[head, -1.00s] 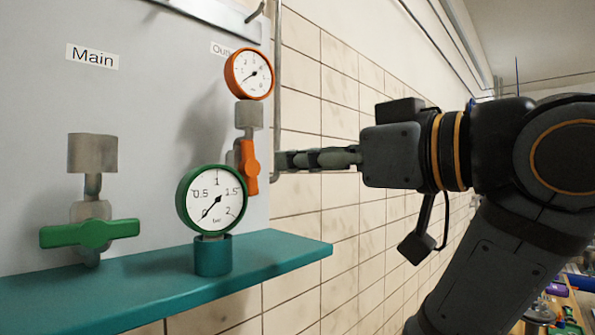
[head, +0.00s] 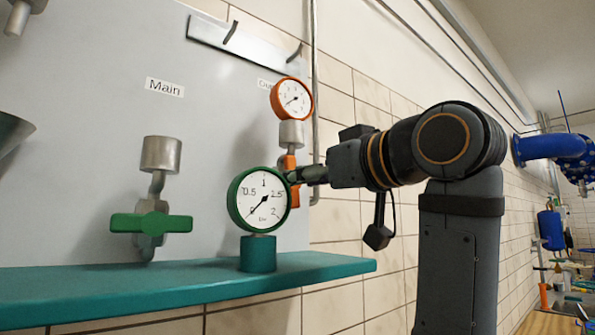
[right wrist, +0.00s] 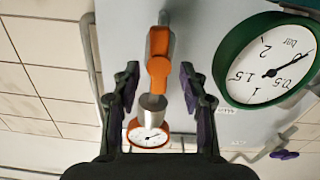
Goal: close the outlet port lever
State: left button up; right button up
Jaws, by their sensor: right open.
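The orange outlet lever (head: 295,196) hangs upright below the orange-rimmed gauge (head: 291,99) and its grey fitting (head: 291,134). The label above is partly hidden by that gauge. My right gripper (head: 292,176) comes in from the right at the lever, and its fingers cover the lever's middle in the head view. In the right wrist view the orange lever (right wrist: 159,65) shows between the two open fingers (right wrist: 160,80), with a gap on each side. My left gripper is not in view.
A green-rimmed gauge (head: 259,199) stands close in front on the teal shelf (head: 180,285). A green lever (head: 151,223) sits under the Main label (head: 165,87) at the left. A thin vertical pipe (head: 315,110) runs along the tiled wall behind the lever.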

jog(key=shift+x, duration=1.05)
jog(key=shift+c, duration=0.5)
grip_shut()
